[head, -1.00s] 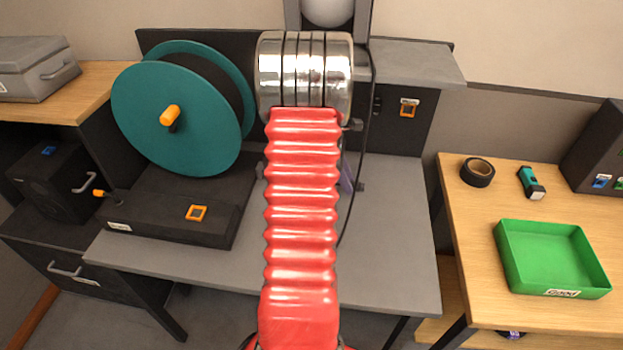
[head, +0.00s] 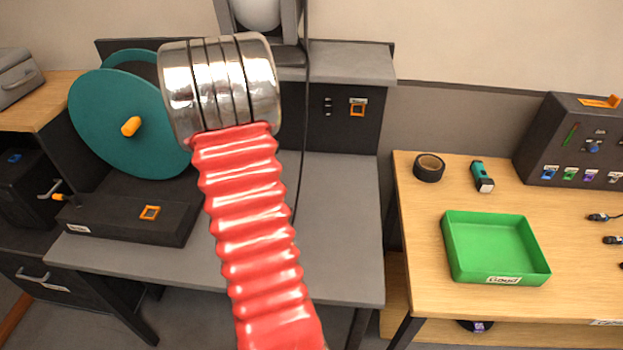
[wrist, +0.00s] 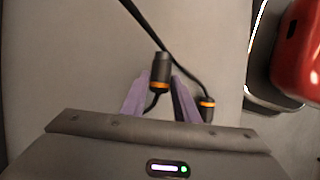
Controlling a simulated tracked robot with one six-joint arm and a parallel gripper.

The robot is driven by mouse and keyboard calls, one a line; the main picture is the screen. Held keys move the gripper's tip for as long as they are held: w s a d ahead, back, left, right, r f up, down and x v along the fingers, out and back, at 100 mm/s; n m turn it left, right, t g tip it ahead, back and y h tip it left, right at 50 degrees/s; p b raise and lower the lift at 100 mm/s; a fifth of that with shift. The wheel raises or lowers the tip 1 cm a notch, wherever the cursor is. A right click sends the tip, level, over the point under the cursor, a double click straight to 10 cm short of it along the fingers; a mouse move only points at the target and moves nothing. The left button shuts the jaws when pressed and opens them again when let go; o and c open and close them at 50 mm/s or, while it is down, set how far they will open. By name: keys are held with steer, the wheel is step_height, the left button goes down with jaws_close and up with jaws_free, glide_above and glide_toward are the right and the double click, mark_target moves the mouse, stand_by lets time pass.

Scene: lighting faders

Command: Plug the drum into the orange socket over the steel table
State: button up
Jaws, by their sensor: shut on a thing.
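The teal drum (head: 125,122) stands on its dark base (head: 120,218) at the left of the steel table (head: 345,215). An orange-framed socket (head: 358,107) is on the dark panel above the table's right part. Another orange-framed socket (head: 150,212) is on the drum's base. In the wrist view my gripper (wrist: 158,85), with purple fingers, is shut on a black plug with an orange ring (wrist: 161,68). A second orange-ringed plug (wrist: 207,108) hangs on a black cable just right of the fingers. In the head view my red arm hides the gripper.
A wooden table (head: 420,290) at the right carries a green tray (head: 495,250), black tape (head: 429,167), a teal torch (head: 482,176) and a dark box with coloured sockets (head: 575,145). A thin black cable (head: 304,110) hangs before the panel. The steel table's right part looks clear.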

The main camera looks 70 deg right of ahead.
steer(key=w+a+r, duration=0.1)
steer(key=w+a, duration=0.9)
steer(key=a, duration=0.4)
steer(key=w+a+r+m, duration=0.1)
steer(key=w+a, duration=1)
steer(key=a, duration=0.3)
steer(key=w+a+r, duration=0.1)
steer(key=w+a, duration=0.9)
steer(key=a, duration=0.4)
steer(key=shift+w+r+m+y, duration=0.2)
steer(key=shift+w+m+y, duration=0.2)
